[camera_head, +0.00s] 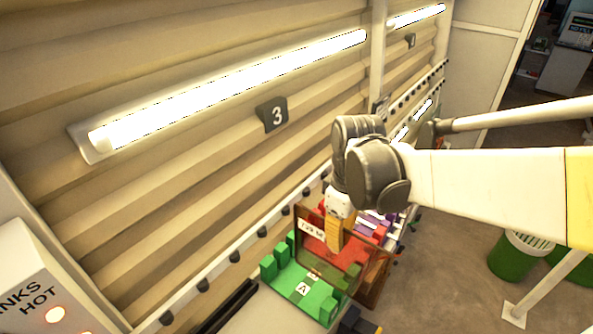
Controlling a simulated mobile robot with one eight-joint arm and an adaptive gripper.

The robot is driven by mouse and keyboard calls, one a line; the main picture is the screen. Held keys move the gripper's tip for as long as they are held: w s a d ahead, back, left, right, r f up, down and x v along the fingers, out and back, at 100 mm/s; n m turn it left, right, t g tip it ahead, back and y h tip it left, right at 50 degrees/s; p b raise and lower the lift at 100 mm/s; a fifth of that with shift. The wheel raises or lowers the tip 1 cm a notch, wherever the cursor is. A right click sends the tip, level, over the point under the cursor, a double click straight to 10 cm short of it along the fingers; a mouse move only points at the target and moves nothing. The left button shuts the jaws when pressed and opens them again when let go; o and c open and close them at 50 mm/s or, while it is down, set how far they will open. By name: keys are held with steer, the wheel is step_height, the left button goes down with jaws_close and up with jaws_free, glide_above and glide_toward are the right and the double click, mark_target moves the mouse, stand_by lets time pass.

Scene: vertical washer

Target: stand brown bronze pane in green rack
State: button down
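The green rack (318,305), marked A, sits on the bench at the lower middle with upright posts along its sides. A see-through brown bronze pane (316,255) stands roughly upright at the rack's far right end, with a white label near its upper left corner. I cannot tell whether its lower edge is in a slot. My gripper (334,238) points down at the pane's upper part, its orange finger overlapping the pane. The other finger is not clear, so its grip on the pane is uncertain.
A red rack (345,243) lies just behind the pane, with purple parts (372,222) beyond. A ribbed wall with a lit tube (235,90) and a rail (220,282) borders the left side. A green bin (513,258) stands on the floor at right.

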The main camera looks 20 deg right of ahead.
mark_target(306, 223)
steer(key=shift+w+a+f+b, duration=0.1)
steer(key=shift+w+a+b, duration=0.1)
steer(key=shift+w+a, duration=0.9)
steer(key=shift+w+a+f+b, duration=0.15)
steer(key=shift+w+a, duration=0.5)
steer(key=shift+w, duration=0.75)
steer(key=shift+w+a+f+b, duration=0.1)
steer(key=shift+w+a+b, duration=0.1)
steer(key=shift+w+a, duration=0.9)
steer(key=shift+w+d, duration=0.15)
steer(key=shift+d, duration=0.25)
steer(key=shift+w+d, duration=0.25)
steer(key=shift+d, duration=0.1)
steer(key=shift+f+b, duration=0.25)
steer(key=shift+b, duration=0.25)
step_height(306, 223, down, 8)
steer(key=b, duration=0.6)
steer(key=shift+f+b, duration=0.8)
steer(key=shift+b, duration=0.2)
stand_by(1.1)
